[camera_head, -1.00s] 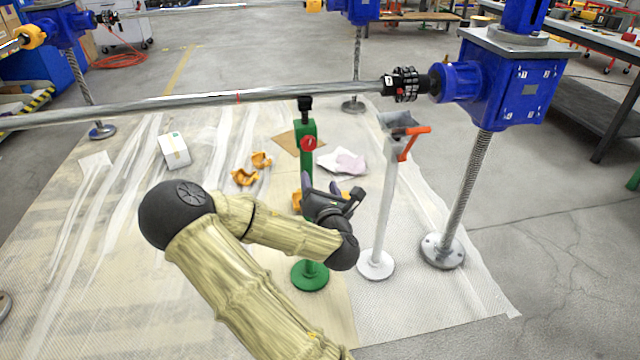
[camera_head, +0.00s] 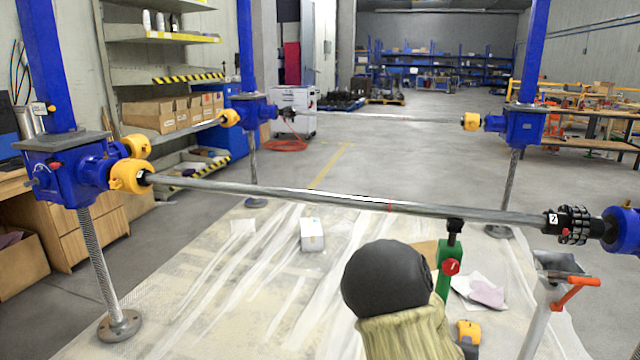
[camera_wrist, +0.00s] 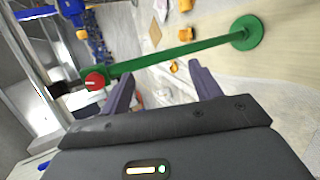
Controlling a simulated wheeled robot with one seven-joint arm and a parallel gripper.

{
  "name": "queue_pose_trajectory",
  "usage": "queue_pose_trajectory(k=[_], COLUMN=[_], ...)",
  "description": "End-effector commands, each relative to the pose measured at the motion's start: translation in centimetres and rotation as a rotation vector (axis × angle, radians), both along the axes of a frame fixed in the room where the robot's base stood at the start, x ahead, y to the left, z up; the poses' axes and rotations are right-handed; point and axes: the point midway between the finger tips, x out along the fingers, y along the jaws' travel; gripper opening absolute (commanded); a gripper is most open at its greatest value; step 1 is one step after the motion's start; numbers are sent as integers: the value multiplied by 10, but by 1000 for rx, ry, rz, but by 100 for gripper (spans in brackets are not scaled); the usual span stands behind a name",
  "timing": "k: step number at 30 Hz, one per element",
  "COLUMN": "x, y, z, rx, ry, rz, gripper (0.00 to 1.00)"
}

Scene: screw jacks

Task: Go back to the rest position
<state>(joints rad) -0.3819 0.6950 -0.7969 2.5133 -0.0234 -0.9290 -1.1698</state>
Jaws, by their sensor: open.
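My gripper (camera_wrist: 158,92) shows in the wrist view with its two dark fingers apart and nothing between them. The green stand (camera_wrist: 165,52) lies across that view just beyond the fingers, with a red knob (camera_wrist: 95,81) near its top. In the head view the gripper is not visible. Only my arm's black joint and a tan sleeved link show at the bottom, covering the lower part of the green stand (camera_head: 444,285).
A long shaft (camera_head: 330,198) crosses the head view between blue screw jacks (camera_head: 70,170). The green stand's black top touches or nearly touches it. A white stand (camera_head: 540,315) with an orange handle is at right. A white box (camera_head: 312,234) lies on the floor sheet.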

Motion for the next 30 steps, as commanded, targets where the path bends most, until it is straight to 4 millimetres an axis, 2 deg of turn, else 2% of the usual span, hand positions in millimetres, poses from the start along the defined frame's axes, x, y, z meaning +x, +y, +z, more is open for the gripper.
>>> queue_pose_trajectory(k=[3,7,11,15,21,27,30], x=[-15,-35,-57,-84,-120,-154,-156], y=[20,50,84,117,149,170,171], z=[-11,-17,-11,3,23,42,61], rx=[287,561,789,967,1092,1141,1141], ry=[19,60,114,180,253,300,306], rz=[-141,-292,-442,-594,-768,-914,-929], gripper=[63,63,63,63,63,63,63])
